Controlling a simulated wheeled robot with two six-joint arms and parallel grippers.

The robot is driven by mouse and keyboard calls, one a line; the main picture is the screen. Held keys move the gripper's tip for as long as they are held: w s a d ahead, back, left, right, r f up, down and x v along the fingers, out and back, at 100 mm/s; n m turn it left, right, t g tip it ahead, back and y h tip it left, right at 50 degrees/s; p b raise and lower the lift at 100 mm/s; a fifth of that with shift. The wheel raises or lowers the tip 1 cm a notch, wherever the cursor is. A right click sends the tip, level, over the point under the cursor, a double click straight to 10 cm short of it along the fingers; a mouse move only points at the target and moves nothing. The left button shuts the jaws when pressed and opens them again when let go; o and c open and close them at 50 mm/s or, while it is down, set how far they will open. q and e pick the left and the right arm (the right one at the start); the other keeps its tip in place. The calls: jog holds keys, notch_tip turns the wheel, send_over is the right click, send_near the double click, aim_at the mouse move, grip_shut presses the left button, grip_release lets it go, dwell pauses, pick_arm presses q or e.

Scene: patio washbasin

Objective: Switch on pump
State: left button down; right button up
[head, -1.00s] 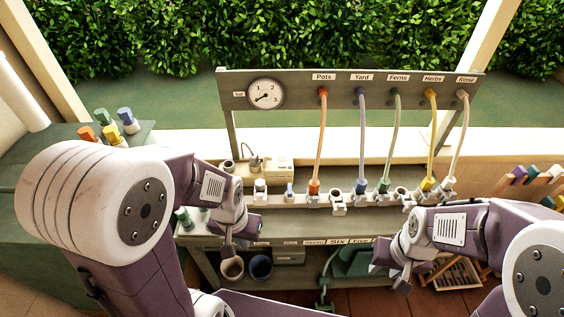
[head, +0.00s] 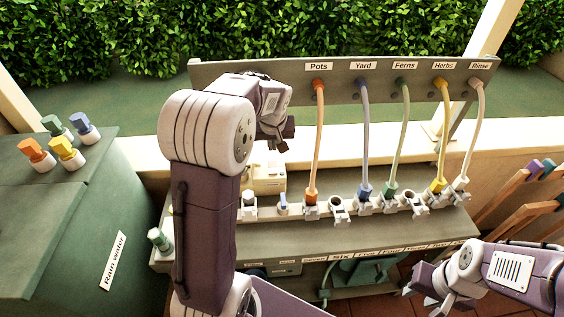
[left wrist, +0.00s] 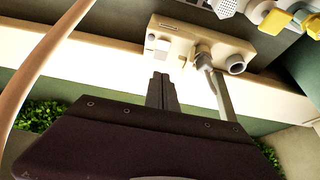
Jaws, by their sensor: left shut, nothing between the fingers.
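The pump looks to be the beige box (head: 268,180) on the back of the bench, partly behind my left arm in the head view. In the left wrist view the beige box (left wrist: 190,42) shows upside down, with a small pale switch-like part (left wrist: 157,46) on its face and a grey pipe and round outlet at its right. My left gripper (head: 282,138) is above the box in the head view. In the left wrist view its fingers (left wrist: 161,78) are shut and empty, pointing at the box, with no visible contact. My right gripper (head: 428,290) is open and empty at the lower right.
A panel (head: 390,91) with several coloured hoses stands behind the bench. The hoses run down to a row of white fittings (head: 338,216). A green rain-water tank (head: 60,235) with coloured plugs stands at the left.

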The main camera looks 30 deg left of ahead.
pick_arm(q)
send_near(273, 163)
jog(key=x, duration=0.7)
jog(key=shift+s+p, duration=0.1)
jog(key=shift+p, duration=0.25)
